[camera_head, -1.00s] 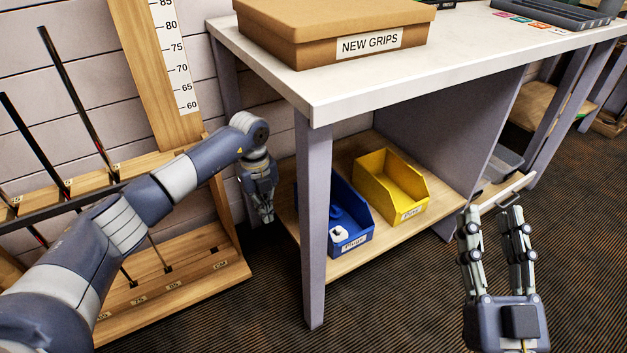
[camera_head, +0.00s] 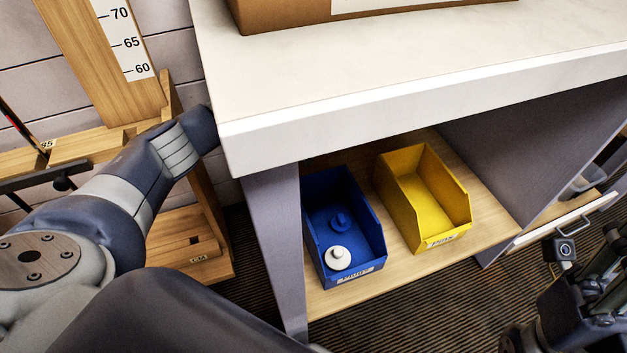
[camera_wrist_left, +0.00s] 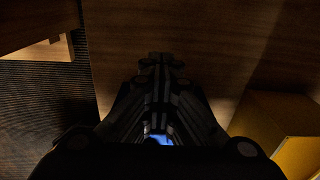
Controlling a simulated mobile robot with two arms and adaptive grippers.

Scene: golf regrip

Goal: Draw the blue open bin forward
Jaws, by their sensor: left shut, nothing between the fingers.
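The blue open bin (camera_head: 372,240) stands on the lower shelf behind the bench's front leg. A small white round piece (camera_head: 337,258) and a small blue piece (camera_head: 340,221) lie in it. In the head view my left forearm runs behind the bench top's corner, which hides its gripper. In the left wrist view my left gripper (camera_wrist_left: 160,62) is shut and empty, in shadow under the bench. A patch of blue, likely the bin, shows between its finger links. My right gripper (camera_head: 602,255) is at the lower right, partly cut off, away from the bin.
A yellow bin (camera_head: 438,198) stands right of the blue one; it also shows in the left wrist view (camera_wrist_left: 285,135). The bench top (camera_head: 300,75) overhangs the shelf (camera_head: 480,205). The bench leg (camera_head: 277,245) stands left of the blue bin. Open floor lies in front.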

